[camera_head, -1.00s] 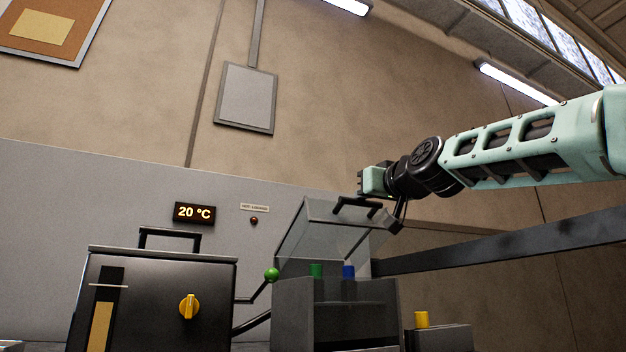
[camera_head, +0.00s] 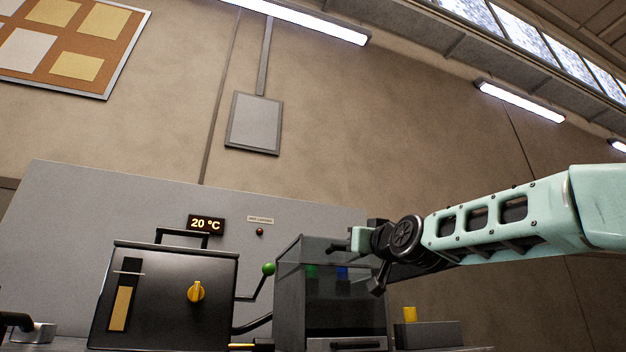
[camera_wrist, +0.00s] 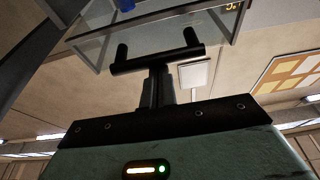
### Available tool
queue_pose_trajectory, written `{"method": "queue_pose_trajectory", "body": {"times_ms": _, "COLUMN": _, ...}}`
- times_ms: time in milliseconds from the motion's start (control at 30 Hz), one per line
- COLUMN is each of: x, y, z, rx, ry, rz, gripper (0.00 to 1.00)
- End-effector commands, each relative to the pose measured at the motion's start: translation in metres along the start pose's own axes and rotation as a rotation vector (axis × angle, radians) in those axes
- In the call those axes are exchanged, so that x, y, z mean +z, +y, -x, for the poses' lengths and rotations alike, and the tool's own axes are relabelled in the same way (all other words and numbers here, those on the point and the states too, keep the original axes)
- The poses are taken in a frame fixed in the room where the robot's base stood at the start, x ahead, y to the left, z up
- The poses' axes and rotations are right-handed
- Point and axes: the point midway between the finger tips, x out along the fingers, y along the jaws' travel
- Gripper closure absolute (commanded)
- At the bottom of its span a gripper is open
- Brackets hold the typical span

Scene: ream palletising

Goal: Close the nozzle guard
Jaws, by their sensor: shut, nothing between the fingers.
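The nozzle guard (camera_head: 296,252) is a clear box-like cover over the grey unit. It now sits low around the green knob (camera_head: 312,271) and the blue knob (camera_head: 342,272). I cannot tell whether it is fully down. Its dark bar handle (camera_wrist: 185,53) shows in the wrist view, right in front of my gripper (camera_wrist: 157,75). My fingers are shut and empty, at or very near the bar; contact is unclear. In the head view my gripper (camera_head: 345,246) is at the guard's upper right.
A black cabinet (camera_head: 160,305) with a yellow knob (camera_head: 196,292) stands left of the guard. A green-balled lever (camera_head: 268,269) rises between them. A yellow button (camera_head: 410,314) on a low box stands to the right. A grey panel showing 20 °C (camera_head: 206,224) is behind.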

Motion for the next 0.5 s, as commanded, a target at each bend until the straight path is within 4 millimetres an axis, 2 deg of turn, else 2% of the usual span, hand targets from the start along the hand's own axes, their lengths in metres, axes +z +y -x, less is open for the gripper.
{"method": "queue_pose_trajectory", "body": {"times_ms": 33, "x": 0.010, "y": 0.000, "z": 0.003, "rx": 0.000, "ry": -0.001, "rz": 0.001, "gripper": 1.00}}
{"method": "queue_pose_trajectory", "body": {"times_ms": 100, "x": 0.015, "y": 0.000, "z": 0.004, "rx": 0.000, "ry": 0.000, "rz": 0.002, "gripper": 1.00}}
{"method": "queue_pose_trajectory", "body": {"times_ms": 500, "x": 0.027, "y": 0.001, "z": 0.004, "rx": -0.001, "ry": -0.014, "rz": 0.000, "gripper": 1.00}}
